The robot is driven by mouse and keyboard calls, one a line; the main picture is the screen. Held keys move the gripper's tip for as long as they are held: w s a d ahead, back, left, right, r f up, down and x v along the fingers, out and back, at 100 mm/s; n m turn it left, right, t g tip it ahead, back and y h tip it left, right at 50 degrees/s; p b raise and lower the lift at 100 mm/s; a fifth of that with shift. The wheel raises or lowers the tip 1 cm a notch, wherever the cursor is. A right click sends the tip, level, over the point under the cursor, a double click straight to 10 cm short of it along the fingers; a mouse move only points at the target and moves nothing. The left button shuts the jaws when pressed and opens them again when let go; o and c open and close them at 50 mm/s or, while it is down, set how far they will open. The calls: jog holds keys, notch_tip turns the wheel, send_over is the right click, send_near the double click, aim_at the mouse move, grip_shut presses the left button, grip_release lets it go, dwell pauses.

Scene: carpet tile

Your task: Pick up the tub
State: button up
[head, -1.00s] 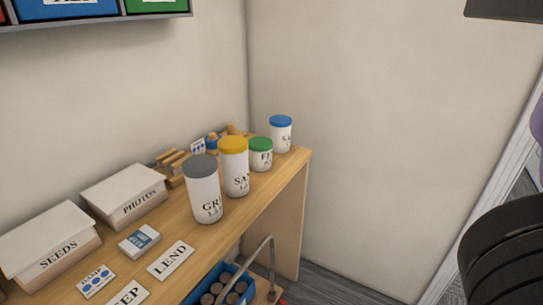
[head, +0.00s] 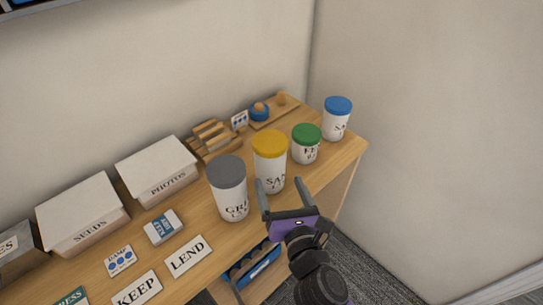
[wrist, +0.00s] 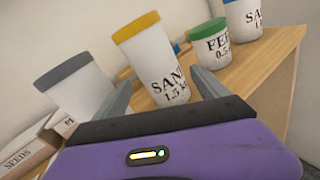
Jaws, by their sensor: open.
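Several white tubs stand upright on the wooden shelf top. One with a yellow lid, labelled SAN… (head: 269,164), is in the middle and also fills the centre of the wrist view (wrist: 152,62). A grey-lidded tub (head: 230,190) stands to its left. A smaller green-lidded tub (head: 306,145) and a blue-lidded tub (head: 336,120) stand to its right. My gripper (head: 280,184) is open and empty at the shelf's front edge. Its fingers point at the yellow-lidded tub, which shows between them in the wrist view; I cannot tell whether they flank it.
White-lidded boxes marked SEEDS (head: 82,213) and PHOTOS (head: 158,168) stand left. Label cards LEND (head: 188,255) and KEEP (head: 137,291) lie in front. A wooden rack (head: 213,138) is behind the tubs. Walls close the back and right.

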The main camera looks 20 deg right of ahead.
aim_at(275, 168)
jog(key=w+r+n, duration=0.2)
jog(key=w+r, duration=0.1)
jog(key=shift+w+d+r+h+p, duration=0.1)
jog(key=shift+w+r+h+p, duration=0.05)
jog(key=shift+w+h+p, duration=0.15)
jog(key=w, duration=0.4)
jog(key=w+d+p, duration=0.1)
jog(key=w, duration=0.2)
jog(key=shift+w+r, duration=0.1)
jog(key=c, duration=1.8)
jog(key=shift+r+t, duration=0.3)
grip_shut()
